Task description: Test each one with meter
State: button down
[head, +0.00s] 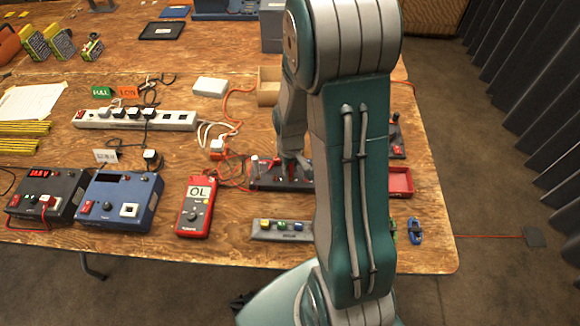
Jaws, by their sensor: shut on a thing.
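The red meter (196,207) lies near the table's front edge, its screen reading "OL". Red leads run from it to a long black holder (264,183). My gripper (293,168) is small and partly hidden behind my arm, down at this holder. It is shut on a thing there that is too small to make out. A grey block (262,236) with several small coloured items sits in front of the holder.
A black power unit (40,200) showing red digits and a blue unit (122,207) stand left of the meter. A red tray (401,182) and blue clip (415,231) are at the right. My arm hides part of the table. Cables clutter the middle.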

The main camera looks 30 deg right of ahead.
jog(key=shift+f, duration=0.1)
jog(key=c, duration=0.5)
grip_release()
jog(key=shift+c, duration=0.2)
jog(key=shift+o, duration=0.3)
jog(key=shift+o, duration=1.3)
jog(key=shift+r, duration=3.8)
